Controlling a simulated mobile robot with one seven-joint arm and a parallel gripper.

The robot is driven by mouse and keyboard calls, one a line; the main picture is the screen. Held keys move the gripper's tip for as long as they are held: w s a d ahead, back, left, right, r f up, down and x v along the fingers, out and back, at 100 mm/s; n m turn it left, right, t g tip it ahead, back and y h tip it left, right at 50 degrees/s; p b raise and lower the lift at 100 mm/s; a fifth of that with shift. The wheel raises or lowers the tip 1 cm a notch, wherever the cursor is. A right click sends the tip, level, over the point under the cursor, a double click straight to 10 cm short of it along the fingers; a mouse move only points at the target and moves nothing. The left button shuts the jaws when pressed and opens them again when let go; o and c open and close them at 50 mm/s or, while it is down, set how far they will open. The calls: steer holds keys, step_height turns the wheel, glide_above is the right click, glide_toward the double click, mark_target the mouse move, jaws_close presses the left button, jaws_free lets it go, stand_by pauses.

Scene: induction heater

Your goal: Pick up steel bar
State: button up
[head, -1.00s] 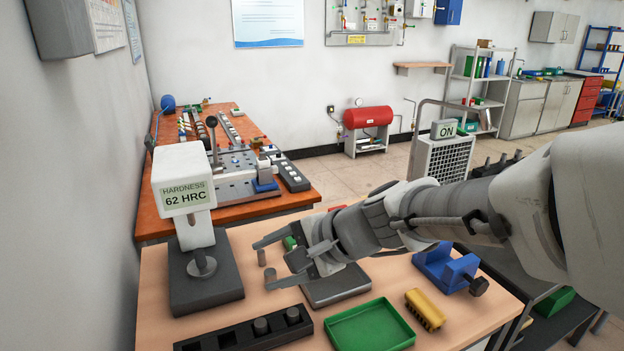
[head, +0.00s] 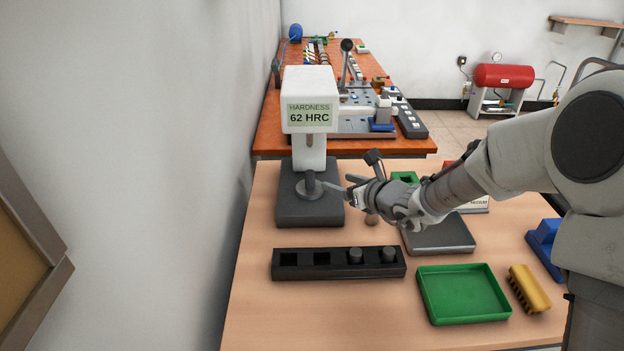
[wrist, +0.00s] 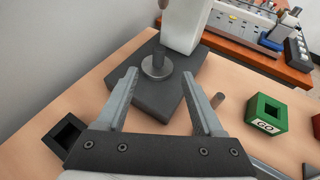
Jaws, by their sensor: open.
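My gripper (head: 350,171) is open and empty, to the right of the anvil in the head view.
A small peg (wrist: 217,100) stands on the table right of my right finger. Beyond it is a green GO block (wrist: 266,112). A green tray (head: 464,294) and a yellow brush-like block (head: 529,289) lie at the front right. The tester's white head (wrist: 187,24) rises behind the anvil.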

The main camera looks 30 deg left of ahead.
mark_target(312, 174)
steer(key=x, duration=1)
steer(key=shift+f, duration=0.1)
steer(key=shift+p+x, duration=0.3)
steer(key=shift+x, duration=2.5)
steer(key=shift+f, duration=0.15)
jaws_close()
